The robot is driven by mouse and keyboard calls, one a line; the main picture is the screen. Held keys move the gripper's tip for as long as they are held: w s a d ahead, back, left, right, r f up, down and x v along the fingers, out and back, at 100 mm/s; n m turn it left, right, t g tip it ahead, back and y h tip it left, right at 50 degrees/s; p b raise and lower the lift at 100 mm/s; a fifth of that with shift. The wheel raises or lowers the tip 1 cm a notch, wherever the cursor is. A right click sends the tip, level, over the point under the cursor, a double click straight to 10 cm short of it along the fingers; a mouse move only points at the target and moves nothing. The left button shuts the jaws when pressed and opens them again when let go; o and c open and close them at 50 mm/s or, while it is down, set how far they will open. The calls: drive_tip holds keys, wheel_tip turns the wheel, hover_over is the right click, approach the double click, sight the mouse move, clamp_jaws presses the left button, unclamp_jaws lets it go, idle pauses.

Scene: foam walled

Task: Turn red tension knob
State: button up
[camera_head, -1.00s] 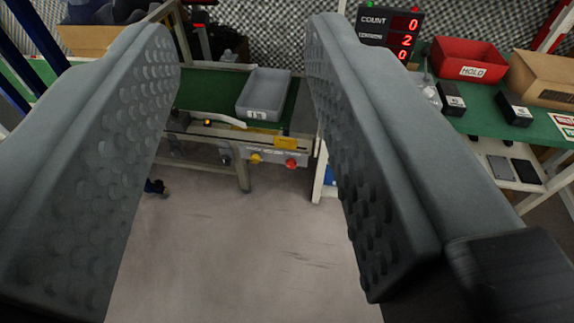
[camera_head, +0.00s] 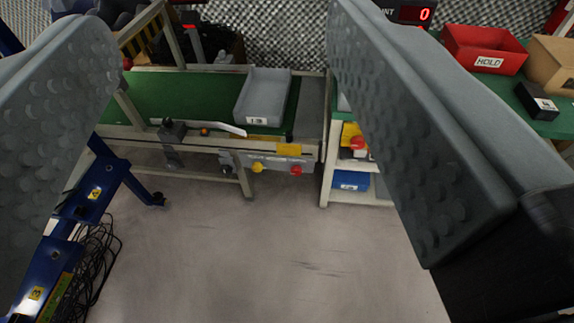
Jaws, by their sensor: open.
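A small red knob (camera_head: 296,170) sits on the grey panel (camera_head: 275,163) along the front of the green conveyor (camera_head: 165,98). A yellow knob (camera_head: 257,167) and a dark knob (camera_head: 227,169) sit to its left on the same panel. My gripper (camera_head: 220,25) is open and empty, its two grey dimpled fingers wide apart at the left and right of the view. The red knob shows between the fingers, beyond them and not touched. Its turn position is too small to tell.
A grey bin (camera_head: 263,97) stands on the conveyor. Right of it, a shelf unit holds a red button on a yellow box (camera_head: 352,132) and a blue bin (camera_head: 351,180). A blue frame (camera_head: 88,220) and black cables (camera_head: 92,265) stand left. The floor (camera_head: 260,255) in front is clear.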

sight(296, 173)
drive_tip(key=w+f+m+h, duration=0.1)
drive_tip(key=w+f, duration=0.9)
drive_tip(key=w, duration=0.4)
drive_tip(key=w+f+m, duration=0.1)
drive_tip(key=w+f, duration=0.9)
drive_tip(key=w, duration=0.3)
drive_tip(key=w+d+f+m+h, duration=0.1)
drive_tip(key=w+f, duration=0.3)
drive_tip(key=f, duration=0.5)
drive_tip(key=w+f+h, duration=0.1)
drive_tip(key=w+f, duration=0.3)
drive_tip(key=f, duration=0.6)
drive_tip(key=s+d+f+h, duration=0.1)
drive_tip(key=s+f, duration=0.1)
drive_tip(key=f, duration=1.6)
drive_tip(key=s+d+f+h, duration=0.1)
drive_tip(key=s+f, duration=0.1)
drive_tip(key=f, duration=1.6)
drive_tip(key=shift+m, duration=0.4)
drive_tip(key=x, duration=1.7)
drive_tip(key=shift+d, duration=0.25)
drive_tip(key=shift+c, duration=0.3)
drive_tip(key=c, duration=0.9)
